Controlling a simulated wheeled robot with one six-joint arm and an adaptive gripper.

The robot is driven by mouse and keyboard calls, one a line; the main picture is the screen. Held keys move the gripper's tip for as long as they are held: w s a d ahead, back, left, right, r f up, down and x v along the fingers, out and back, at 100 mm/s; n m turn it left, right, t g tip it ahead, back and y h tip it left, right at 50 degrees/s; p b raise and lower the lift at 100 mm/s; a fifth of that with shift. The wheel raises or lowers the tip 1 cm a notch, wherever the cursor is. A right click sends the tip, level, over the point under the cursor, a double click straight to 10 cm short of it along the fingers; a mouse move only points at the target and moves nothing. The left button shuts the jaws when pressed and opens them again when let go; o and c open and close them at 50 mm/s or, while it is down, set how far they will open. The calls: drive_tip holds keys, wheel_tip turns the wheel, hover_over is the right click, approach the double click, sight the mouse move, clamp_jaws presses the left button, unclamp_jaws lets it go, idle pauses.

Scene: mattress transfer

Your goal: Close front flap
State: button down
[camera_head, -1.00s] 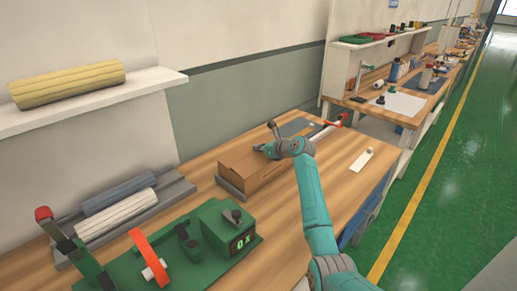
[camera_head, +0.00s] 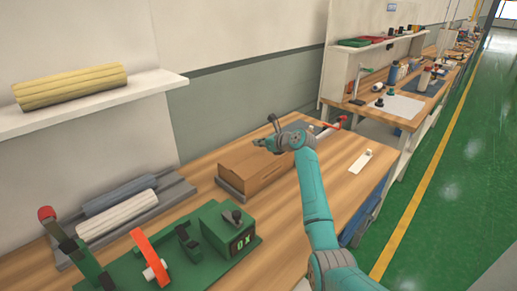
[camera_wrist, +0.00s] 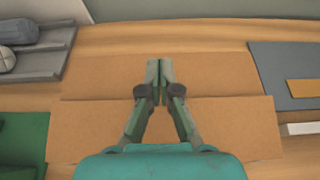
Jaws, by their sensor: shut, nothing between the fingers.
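A brown cardboard box (camera_head: 252,178) sits on a grey base on the wooden workbench. In the wrist view its top shows as two panels, a far one (camera_wrist: 100,76) and a near one (camera_wrist: 80,128), meeting along a seam. Both look roughly flat; any small gap at the seam cannot be told. My gripper (camera_wrist: 160,72) is shut and empty, with its tips over the far panel. It also shows above the box in the head view (camera_head: 262,143). Whether the tips touch the cardboard is unclear. My gripper hides the middle of the near panel.
A green fixture (camera_head: 205,250) stands at the front left, and a grey rack (camera_head: 130,205) with rolls lies behind it. A grey mat (camera_wrist: 290,65) lies right of the box. A small white strip (camera_head: 360,161) lies at the bench's right. Bench around that strip is clear.

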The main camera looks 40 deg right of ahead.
wheel_tip(320, 180, up, 12)
drive_tip(key=s, duration=0.2)
drive_tip(key=s+f+n+g, duration=0.1)
drive_tip(key=s+f+n, duration=0.25)
drive_tip(key=n, duration=1.45)
drive_tip(key=n+g, duration=0.1)
drive_tip(key=n, duration=1.7)
hover_over(263, 156)
drive_tip(key=f, duration=0.4)
drive_tip(key=s+f, duration=0.1)
drive_tip(key=f, duration=0.1)
drive_tip(key=shift+f, duration=0.4)
drive_tip(key=f, duration=0.1)
drive_tip(key=w+f, duration=0.1)
drive_tip(key=f, duration=0.1)
drive_tip(key=shift+f, duration=0.1)
drive_tip(key=shift+w+f, duration=0.1)
drive_tip(key=shift+f, duration=0.45)
